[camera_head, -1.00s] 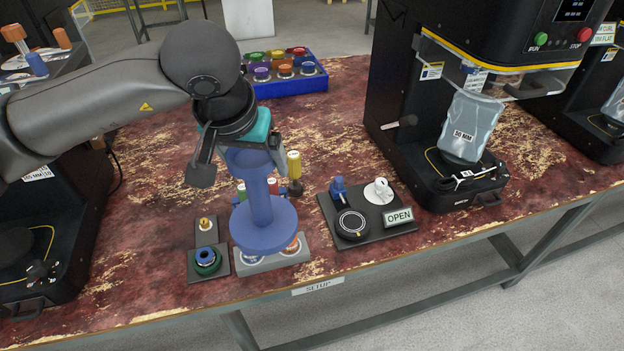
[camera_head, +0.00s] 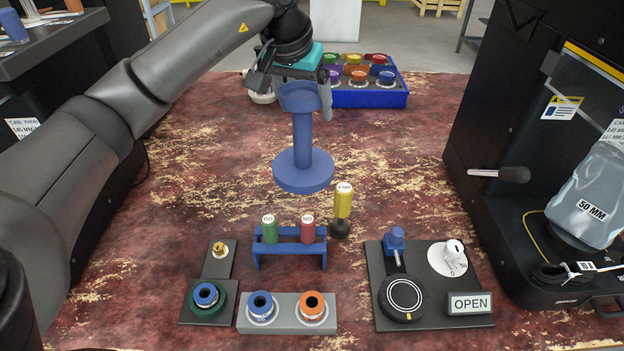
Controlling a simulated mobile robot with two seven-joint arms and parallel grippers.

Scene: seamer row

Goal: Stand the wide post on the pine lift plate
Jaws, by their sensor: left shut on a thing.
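My left gripper (camera_head: 298,86) is shut on the cupped top of a blue post (camera_head: 303,140), which I take to be the wide post. The post has a slim stem and a wide round base. It hangs upright above the bench, behind the small rack, with its base clear of the fittings. A black machine (camera_head: 500,110) at the right has a clear bag marked 50 MM (camera_head: 590,195) over its low round plate, which is mostly hidden. I see no label reading pine, so I cannot tell which plate is the pine one. My right gripper is not in view.
A blue rack (camera_head: 290,246) holds green and red plugs, with a yellow-handled tool (camera_head: 343,205) beside it. In front are a grey block (camera_head: 287,328) with two rings and a dark board (camera_head: 430,262) with an OPEN sign. A blue crate (camera_head: 370,98) stands behind. The middle bench is fairly clear.

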